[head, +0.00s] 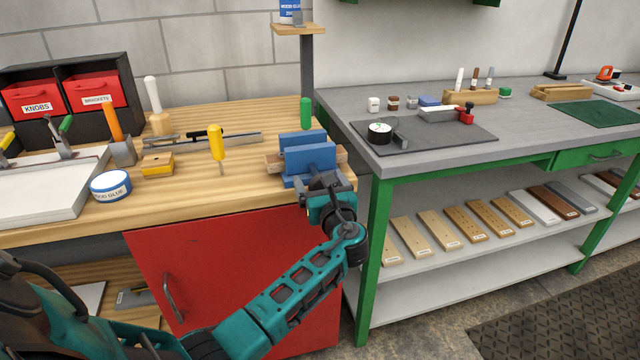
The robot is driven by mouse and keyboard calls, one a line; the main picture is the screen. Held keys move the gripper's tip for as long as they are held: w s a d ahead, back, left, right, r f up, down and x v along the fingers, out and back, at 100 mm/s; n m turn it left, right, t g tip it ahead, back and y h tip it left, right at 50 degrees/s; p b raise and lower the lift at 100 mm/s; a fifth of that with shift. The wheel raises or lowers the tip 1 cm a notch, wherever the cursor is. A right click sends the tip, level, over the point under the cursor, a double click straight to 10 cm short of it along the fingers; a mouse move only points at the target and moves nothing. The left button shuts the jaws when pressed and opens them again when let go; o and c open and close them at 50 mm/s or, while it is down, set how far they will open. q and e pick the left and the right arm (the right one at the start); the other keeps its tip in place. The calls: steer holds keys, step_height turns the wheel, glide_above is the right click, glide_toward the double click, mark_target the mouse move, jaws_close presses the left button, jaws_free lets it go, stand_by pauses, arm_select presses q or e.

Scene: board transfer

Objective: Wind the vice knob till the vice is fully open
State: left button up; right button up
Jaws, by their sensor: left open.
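The blue vice (310,160) is mounted at the right front corner of the wooden workbench. Its two blue jaws stand one behind the other, and wood-coloured pieces show at both sides of them. How wide the gap between the jaws is I cannot tell from this angle. My left gripper (318,186) is open right at the front of the vice, at the bench's front edge. The vice knob is hidden behind my gripper and wrist, so I cannot tell whether the fingers touch it. My right gripper is not in view.
A yellow-handled screwdriver (217,143), a yellow block (157,164) and a glue tin (110,186) stand left of the vice. A green-handled tool (305,113) is behind it. The green-legged grey table (450,152) is close on the right. The red cupboard door (215,260) is below.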

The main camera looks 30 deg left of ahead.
arm_select(q)
steer(key=c, duration=1)
